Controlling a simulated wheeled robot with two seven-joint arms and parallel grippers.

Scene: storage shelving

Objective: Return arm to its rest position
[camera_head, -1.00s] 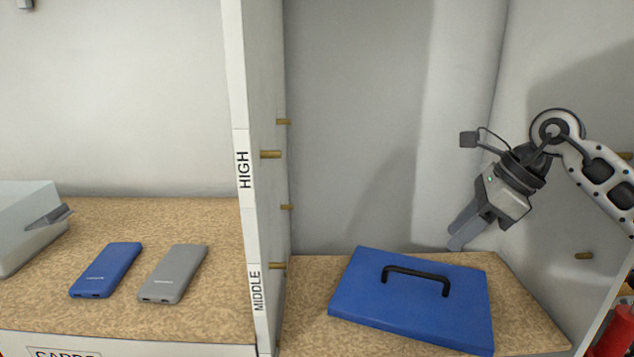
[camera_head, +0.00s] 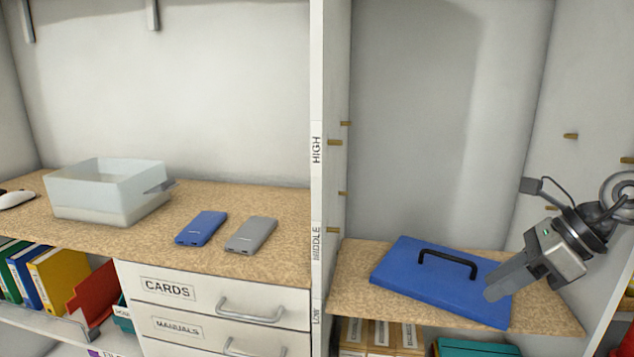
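My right gripper (camera_head: 492,289) comes in from the right, its arm (camera_head: 600,222) at the right edge. Its fingers look shut together and hold nothing that I can see. They show in front of the right part of a blue panel (camera_head: 398,268) with a black handle (camera_head: 447,257). I cannot tell whether they touch the panel. The panel lies flat on the right compartment's cork-coloured shelf (camera_head: 357,266). My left gripper is not in view.
A translucent bin (camera_head: 100,193), a blue power bank (camera_head: 202,228) and a grey power bank (camera_head: 251,235) stand on the left shelf. A white divider (camera_head: 318,180) separates the compartments. Wooden pegs (camera_head: 570,136) stick out of the right wall. Drawers and binders (camera_head: 60,277) are below.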

